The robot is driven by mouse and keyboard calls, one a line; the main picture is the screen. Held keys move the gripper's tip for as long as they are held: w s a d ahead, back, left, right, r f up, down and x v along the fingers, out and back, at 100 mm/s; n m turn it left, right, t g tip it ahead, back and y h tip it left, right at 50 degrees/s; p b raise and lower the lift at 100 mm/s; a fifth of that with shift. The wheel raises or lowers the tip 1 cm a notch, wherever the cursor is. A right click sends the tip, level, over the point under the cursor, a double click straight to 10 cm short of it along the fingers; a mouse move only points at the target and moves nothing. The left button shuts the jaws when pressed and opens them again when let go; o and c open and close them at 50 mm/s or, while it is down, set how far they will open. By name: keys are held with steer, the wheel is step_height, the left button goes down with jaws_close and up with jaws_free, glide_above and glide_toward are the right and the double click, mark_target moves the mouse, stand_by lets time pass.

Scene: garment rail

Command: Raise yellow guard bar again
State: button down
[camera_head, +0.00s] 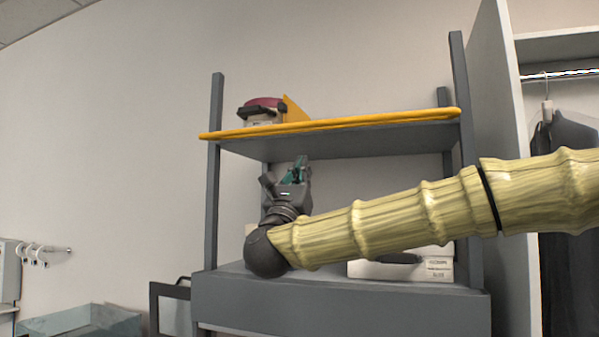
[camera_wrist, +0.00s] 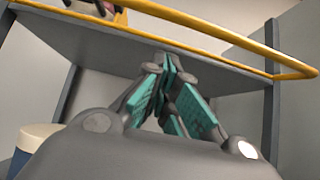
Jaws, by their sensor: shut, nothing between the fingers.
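The yellow guard bar (camera_head: 345,122) lies low along the front edge of the upper grey shelf (camera_head: 370,140), spanning between the two front posts. It also shows in the wrist view (camera_wrist: 215,31), crossing the top and bending back at its right end. My gripper (camera_head: 300,163) is below the shelf, left of its middle, with fingertips pointing up. In the wrist view the teal-padded fingers (camera_wrist: 168,66) meet at their tips, shut and empty, under the shelf. They look apart from the bar; the exact gap to the shelf underside cannot be told.
A dark red item (camera_head: 264,103) and a yellow piece (camera_head: 293,108) are on the upper shelf at left. A white box (camera_head: 400,270) sits on the lower surface (camera_head: 340,300), partly behind my arm. A wardrobe with a hanging dark garment (camera_head: 572,135) stands at right.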

mark_target(315, 126)
steer(key=w+r+p, duration=0.3)
steer(key=r+p, duration=0.1)
steer(key=r, duration=0.2)
steer(key=shift+d+r, duration=0.35)
steer(key=shift+d, duration=0.1)
steer(key=shift+r, duration=0.1)
steer(key=shift+s+a+r+g, duration=0.1)
steer(key=shift+s+r+g, duration=0.15)
steer(key=shift+r+g, duration=0.2)
